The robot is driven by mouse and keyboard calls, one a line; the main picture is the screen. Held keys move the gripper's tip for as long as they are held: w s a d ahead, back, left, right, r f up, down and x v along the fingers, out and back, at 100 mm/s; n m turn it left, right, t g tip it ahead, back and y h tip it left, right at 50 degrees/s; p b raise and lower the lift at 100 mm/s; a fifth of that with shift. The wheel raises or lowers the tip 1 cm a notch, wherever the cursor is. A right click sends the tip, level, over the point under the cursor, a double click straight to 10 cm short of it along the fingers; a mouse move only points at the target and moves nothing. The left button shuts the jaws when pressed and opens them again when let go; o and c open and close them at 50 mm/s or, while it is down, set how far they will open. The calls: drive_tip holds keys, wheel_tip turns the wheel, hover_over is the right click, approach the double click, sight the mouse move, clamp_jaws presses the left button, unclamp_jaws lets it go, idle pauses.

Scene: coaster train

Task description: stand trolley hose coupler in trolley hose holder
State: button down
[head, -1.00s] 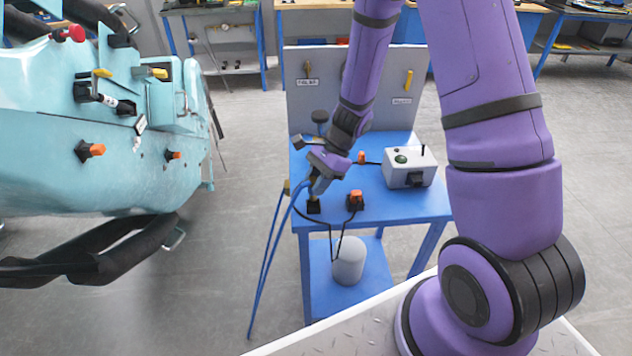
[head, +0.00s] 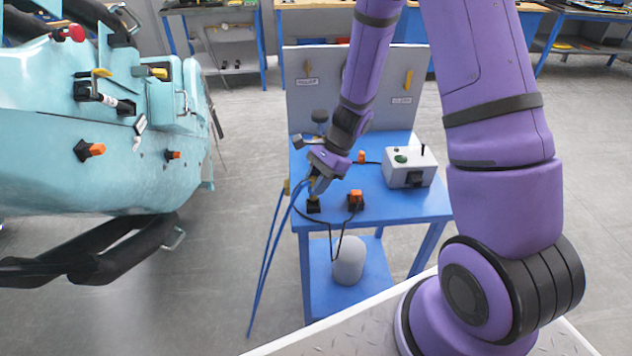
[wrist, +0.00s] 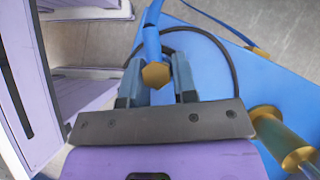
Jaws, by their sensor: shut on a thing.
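My gripper (head: 317,188) is at the near left corner of the blue trolley top (head: 385,205). In the wrist view its two fingers (wrist: 157,88) are shut on the trolley hose coupler, a brass hexagonal piece (wrist: 155,75) on a blue hose (wrist: 152,38). In the head view the blue hose (head: 268,262) hangs from the gripper past the trolley's left edge. A small black block (head: 313,207), which looks like the trolley hose holder, is directly below the gripper. A bit of brass (head: 313,197) shows just above it. I cannot tell whether the coupler is seated in it.
A black block with an orange top (head: 355,201) and a black cable stands right of the gripper. A grey box with a green button (head: 409,167) is farther right. A grey panel (head: 380,100) closes the trolley's back. A large teal body (head: 110,150) fills the left.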

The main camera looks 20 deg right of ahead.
drive_tip(key=shift+f, duration=1.55)
idle(0.7)
drive_tip(key=c, duration=0.8)
unclamp_jaws()
drive_tip(key=v, duration=1)
drive_tip(key=shift+w+d+r, duration=0.1)
drive_tip(key=shift+d+r, duration=0.2)
drive_tip(key=shift+r, duration=0.1)
drive_tip(key=s+a+r+n+h, duration=0.1)
drive_tip(key=s+r+n, duration=0.35)
drive_tip(key=r, duration=0.75)
drive_tip(key=s+r+n+t+h, duration=0.2)
drive_tip(key=s+r+n, duration=0.1)
drive_tip(key=s+r, duration=0.2)
drive_tip(key=s+r+n+t+h, duration=0.1)
drive_tip(key=s+r+n+t, duration=0.1)
drive_tip(key=s+r+n, duration=0.2)
drive_tip(key=s+d+r+n+t+h, duration=0.1)
drive_tip(key=s+r+n+t+h, duration=0.1)
drive_tip(key=s+r+n, duration=0.2)
drive_tip(key=shift+s+d+r+h, duration=0.1)
drive_tip(key=shift+s+r, duration=0.5)
drive_tip(key=shift+s, duration=0.2)
drive_tip(key=shift+s+a+r+h, duration=0.1)
drive_tip(key=shift+s+r, duration=0.5)
drive_tip(key=shift+s, duration=0.25)
drive_tip(key=shift+s+d+r+h, duration=0.1)
drive_tip(key=shift+s+r, duration=0.5)
drive_tip(key=shift+s, duration=0.2)
